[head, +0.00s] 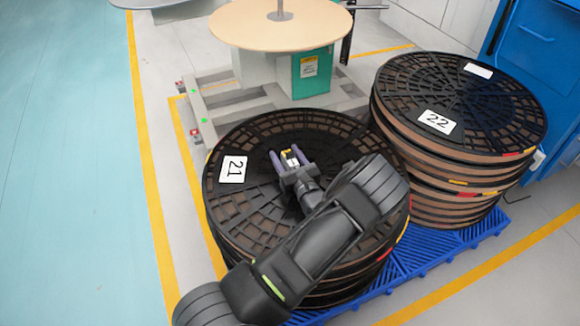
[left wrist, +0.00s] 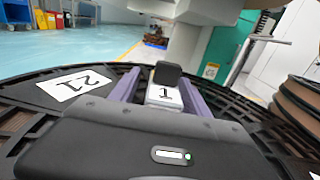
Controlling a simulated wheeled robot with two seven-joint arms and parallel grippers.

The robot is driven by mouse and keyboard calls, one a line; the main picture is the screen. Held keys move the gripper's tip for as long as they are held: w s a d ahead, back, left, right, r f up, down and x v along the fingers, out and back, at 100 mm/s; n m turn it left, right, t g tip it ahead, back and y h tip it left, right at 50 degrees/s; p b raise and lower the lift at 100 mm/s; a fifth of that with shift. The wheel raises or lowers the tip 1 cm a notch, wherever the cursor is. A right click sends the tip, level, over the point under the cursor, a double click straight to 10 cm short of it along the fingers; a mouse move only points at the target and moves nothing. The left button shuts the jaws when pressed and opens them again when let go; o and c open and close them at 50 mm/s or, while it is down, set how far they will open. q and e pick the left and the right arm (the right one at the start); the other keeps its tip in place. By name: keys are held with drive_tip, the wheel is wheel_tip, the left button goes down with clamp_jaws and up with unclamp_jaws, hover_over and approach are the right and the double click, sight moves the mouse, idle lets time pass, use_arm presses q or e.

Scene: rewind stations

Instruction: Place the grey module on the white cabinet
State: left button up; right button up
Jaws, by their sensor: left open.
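My left gripper (head: 290,158) is low over the top of the black reel marked 21 (head: 240,205), with its purple fingers apart. A small light-grey block with a "1" label, seemingly the grey module (left wrist: 164,95), sits between the fingers in the left wrist view, a black piece at its upper end. The open fingers flank it; I cannot tell whether they touch it. A white cabinet-like housing (head: 254,70) stands behind the reel, under a round wooden disc; I cannot tell if it is the task's cabinet. My right gripper is not in view.
A taller reel stack marked 22 (head: 455,105) stands close on the right. Both stacks rest on a blue pallet (head: 440,245). The wooden disc (head: 280,25) overhangs the teal-and-white station. A blue cabinet (head: 540,50) stands far right. The floor at left is clear.

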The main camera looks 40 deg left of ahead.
use_arm(q)
drive_tip(key=shift+c, duration=0.5)
clamp_jaws()
